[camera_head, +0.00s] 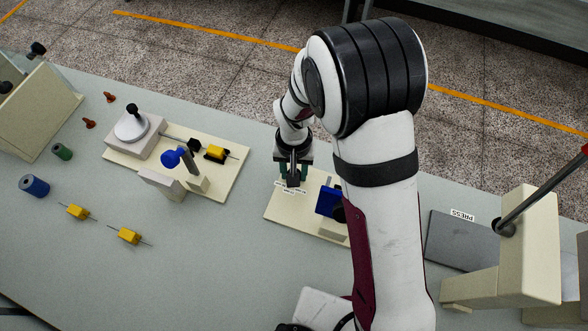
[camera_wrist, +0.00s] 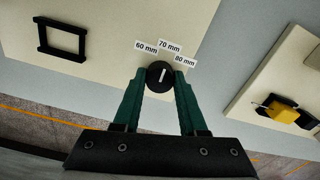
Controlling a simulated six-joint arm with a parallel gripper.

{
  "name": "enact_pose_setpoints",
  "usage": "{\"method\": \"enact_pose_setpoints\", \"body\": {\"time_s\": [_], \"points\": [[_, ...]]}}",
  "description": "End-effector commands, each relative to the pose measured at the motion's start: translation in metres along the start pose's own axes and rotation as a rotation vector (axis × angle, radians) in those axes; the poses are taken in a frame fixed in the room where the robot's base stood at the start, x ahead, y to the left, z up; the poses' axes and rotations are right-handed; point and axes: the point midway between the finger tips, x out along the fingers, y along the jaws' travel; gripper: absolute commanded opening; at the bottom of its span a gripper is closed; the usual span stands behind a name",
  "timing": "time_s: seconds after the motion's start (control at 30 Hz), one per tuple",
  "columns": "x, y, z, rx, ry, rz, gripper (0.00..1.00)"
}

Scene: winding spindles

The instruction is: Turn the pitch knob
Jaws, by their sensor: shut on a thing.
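The pitch knob (camera_wrist: 159,73) is a small round black dial with a white pointer line, near the edge of a cream board (camera_wrist: 100,20). Labels reading 60 mm, 70 mm and 80 mm (camera_wrist: 185,62) fan around it. The pointer line is nearly upright in the wrist view, tilted slightly right, toward the 70 mm label. My gripper (camera_wrist: 159,84) has its green fingers on both sides of the knob and is shut on it. In the head view my gripper (camera_head: 291,183) points down at the left part of the board (camera_head: 280,215); the knob is hidden there.
A blue block (camera_head: 328,202) stands on the same board, partly behind my arm. To the left is another board (camera_head: 225,185) with a white disc, a blue-knobbed lever and a yellow piece. Loose yellow pieces (camera_head: 129,236) and spools lie further left. A press (camera_head: 530,245) stands right.

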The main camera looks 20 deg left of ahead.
Motion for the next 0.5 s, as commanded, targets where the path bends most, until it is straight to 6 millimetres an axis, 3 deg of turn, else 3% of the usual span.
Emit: {"method": "enact_pose_setpoints", "body": {"time_s": [0.43,0.47,0.5], "points": [[0.0003,0.0,0.0,0.008,0.0,0.0,0.0],[0.0003,0.0,0.0,0.008,0.0,0.0,0.45],[0.0003,0.0,0.0,0.008,0.0,0.0,0.52]]}}
